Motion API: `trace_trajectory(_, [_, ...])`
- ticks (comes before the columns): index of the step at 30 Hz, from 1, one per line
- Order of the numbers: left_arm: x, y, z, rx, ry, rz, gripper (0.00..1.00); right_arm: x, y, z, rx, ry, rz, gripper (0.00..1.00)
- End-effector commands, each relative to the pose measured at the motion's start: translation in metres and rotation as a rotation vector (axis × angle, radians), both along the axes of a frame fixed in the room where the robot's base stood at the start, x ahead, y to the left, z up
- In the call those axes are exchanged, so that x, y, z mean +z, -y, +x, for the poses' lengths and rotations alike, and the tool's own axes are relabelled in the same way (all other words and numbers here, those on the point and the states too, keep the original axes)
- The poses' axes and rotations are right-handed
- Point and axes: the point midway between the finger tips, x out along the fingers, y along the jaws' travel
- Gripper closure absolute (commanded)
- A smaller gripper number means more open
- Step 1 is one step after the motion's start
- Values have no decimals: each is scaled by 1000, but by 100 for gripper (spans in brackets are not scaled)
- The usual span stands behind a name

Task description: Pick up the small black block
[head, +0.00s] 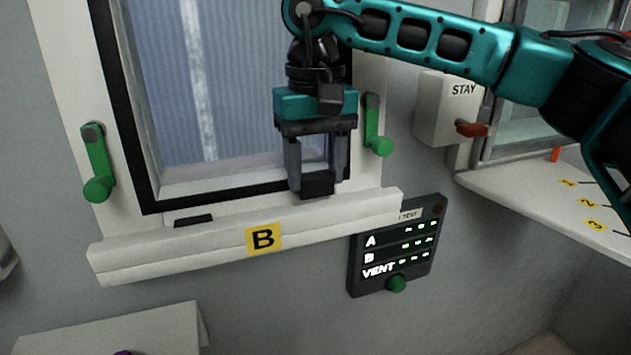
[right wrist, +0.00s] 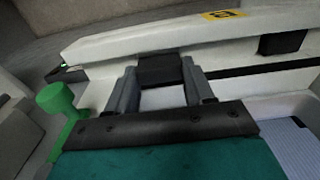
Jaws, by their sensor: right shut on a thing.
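A small black block (head: 318,185) is between the fingertips of my right gripper (head: 319,178), just behind the ledge marked B under the window. In the right wrist view my right gripper (right wrist: 160,76) is shut on this block (right wrist: 158,68), with one finger on each side. Whether the block still touches the ledge, I cannot tell. A second black block (head: 194,221) sits at the left of the same ledge, partly hidden by its front lip; it also shows in the right wrist view (right wrist: 284,42). My left gripper is not in view.
The white ledge (head: 150,250) has a raised front lip. Green handles (head: 97,165) (head: 375,125) flank the window. A dark panel (head: 397,250) with a green knob is below right. A STAY box (head: 445,110) and a numbered shelf (head: 540,195) are further right.

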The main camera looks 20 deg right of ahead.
Motion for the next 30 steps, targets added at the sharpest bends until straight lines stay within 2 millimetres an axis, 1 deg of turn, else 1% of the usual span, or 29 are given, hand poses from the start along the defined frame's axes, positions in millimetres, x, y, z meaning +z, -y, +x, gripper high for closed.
trace_trajectory(1, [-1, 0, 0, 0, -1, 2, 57, 6, 0, -3, 2, 0, 0, 82])
trace_trajectory(11, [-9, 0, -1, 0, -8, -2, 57, 2, 3, -55, 4, 1, -1, 82])
trace_trajectory(14, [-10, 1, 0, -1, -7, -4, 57, 2, 3, -77, 5, 2, 0, 82])
trace_trajectory(21, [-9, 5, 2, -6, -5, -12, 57, 2, 5, -134, 4, 3, -2, 82])
trace_trajectory(24, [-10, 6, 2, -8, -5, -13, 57, 2, 6, -153, 3, 2, -2, 82])
trace_trajectory(27, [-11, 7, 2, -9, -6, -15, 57, 3, 6, -166, 2, 1, -1, 82])
trace_trajectory(30, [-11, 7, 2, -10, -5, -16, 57, 3, 6, -175, 1, 1, 0, 82])
